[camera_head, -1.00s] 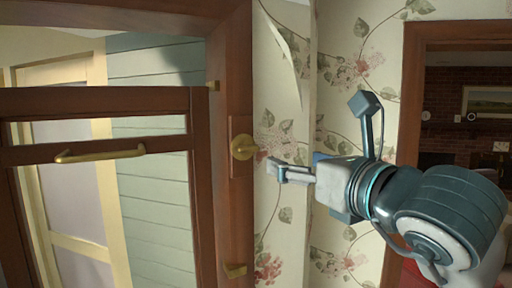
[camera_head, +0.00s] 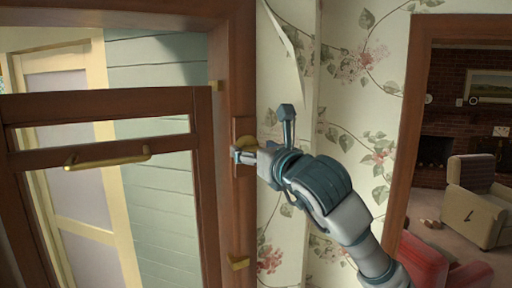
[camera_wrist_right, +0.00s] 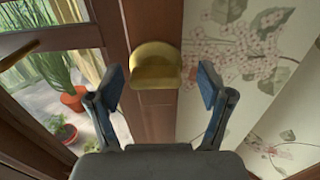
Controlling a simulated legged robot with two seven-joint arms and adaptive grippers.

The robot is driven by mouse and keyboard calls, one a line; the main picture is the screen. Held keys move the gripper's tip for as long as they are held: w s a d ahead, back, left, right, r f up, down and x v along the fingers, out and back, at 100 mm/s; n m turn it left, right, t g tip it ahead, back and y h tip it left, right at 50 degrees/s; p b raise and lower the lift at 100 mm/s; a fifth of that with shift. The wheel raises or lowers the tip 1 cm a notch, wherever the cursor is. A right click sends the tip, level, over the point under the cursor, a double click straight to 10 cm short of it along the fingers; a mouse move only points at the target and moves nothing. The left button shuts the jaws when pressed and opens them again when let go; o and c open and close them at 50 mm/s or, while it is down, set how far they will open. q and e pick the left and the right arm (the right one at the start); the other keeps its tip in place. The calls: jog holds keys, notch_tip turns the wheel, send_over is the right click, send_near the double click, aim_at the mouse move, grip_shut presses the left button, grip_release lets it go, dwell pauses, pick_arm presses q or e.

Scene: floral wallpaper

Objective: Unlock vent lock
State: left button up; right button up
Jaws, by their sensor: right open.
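The vent lock is a round brass knob (camera_head: 244,142) on a wooden plate on the door frame, partly hidden behind my right gripper in the head view. The right wrist view shows the brass lock (camera_wrist_right: 155,65) with a flat lower face, centred between and beyond my fingers. My right gripper (camera_head: 240,156) is at the lock, its fingers apart. In the right wrist view the two blue-padded fingers of the gripper (camera_wrist_right: 160,86) stand either side of the lock's lower part with gaps, and nothing is visibly held. My left gripper is not in view.
A wooden window panel (camera_head: 105,145) with a brass handle (camera_head: 108,160) is left of the frame (camera_head: 232,60). A brass catch (camera_head: 237,263) sits lower on the frame. Floral wallpaper (camera_head: 345,90) is right of it. Potted plants (camera_wrist_right: 75,98) show in the wrist view.

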jog(key=shift+a, duration=0.45)
jog(key=shift+c, duration=1)
jog(key=shift+a, duration=0.15)
jog(key=c, duration=0.8)
jog(key=shift+d, duration=0.35)
jog(key=shift+c, duration=0.8)
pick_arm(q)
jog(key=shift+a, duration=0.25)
pick_arm(e)
jog(key=shift+w, duration=0.1)
